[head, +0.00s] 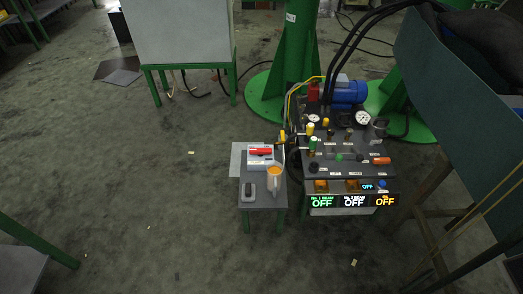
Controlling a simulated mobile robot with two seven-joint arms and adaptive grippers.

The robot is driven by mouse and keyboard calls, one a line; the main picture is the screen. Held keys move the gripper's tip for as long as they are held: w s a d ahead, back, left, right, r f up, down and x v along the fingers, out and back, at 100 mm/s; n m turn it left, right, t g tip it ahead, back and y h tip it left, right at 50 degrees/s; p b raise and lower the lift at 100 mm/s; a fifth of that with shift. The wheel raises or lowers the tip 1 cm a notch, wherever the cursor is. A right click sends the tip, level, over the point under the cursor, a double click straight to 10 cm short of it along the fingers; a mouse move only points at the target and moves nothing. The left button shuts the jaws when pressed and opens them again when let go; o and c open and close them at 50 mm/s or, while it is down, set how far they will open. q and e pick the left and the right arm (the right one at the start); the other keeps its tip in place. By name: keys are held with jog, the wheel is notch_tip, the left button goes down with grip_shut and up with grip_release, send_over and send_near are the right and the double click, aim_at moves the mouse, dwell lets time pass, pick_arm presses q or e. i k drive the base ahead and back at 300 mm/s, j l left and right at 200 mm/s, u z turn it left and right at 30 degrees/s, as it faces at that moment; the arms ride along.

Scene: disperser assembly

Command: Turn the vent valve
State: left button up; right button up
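A dark machine panel (346,181) with several knobs and valves stands right of centre in the head view. An orange handle (381,161) and a green knob (339,157) are on its lower part. A yellow-topped post (310,129) and a green-topped post (312,143) stand on its left side. The labels are too small to read, so I cannot tell which one is the vent valve or how it is turned. Neither of my grippers is in view.
A blue motor (350,92) and green columns (292,60) stand behind. The floor at left is mostly clear.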

aim_at(380, 161)
jog(key=i+l+z, duration=0.1)
jog(key=z, duration=0.9)
jog(key=i+j+z, duration=0.1)
jog(key=i+z, duration=0.15)
jog(key=i, duration=0.15)
jog(key=i+j+z, duration=0.5)
jog(key=i, duration=0.2)
jog(key=i+j, duration=0.2)
jog(key=i, duration=0.1)
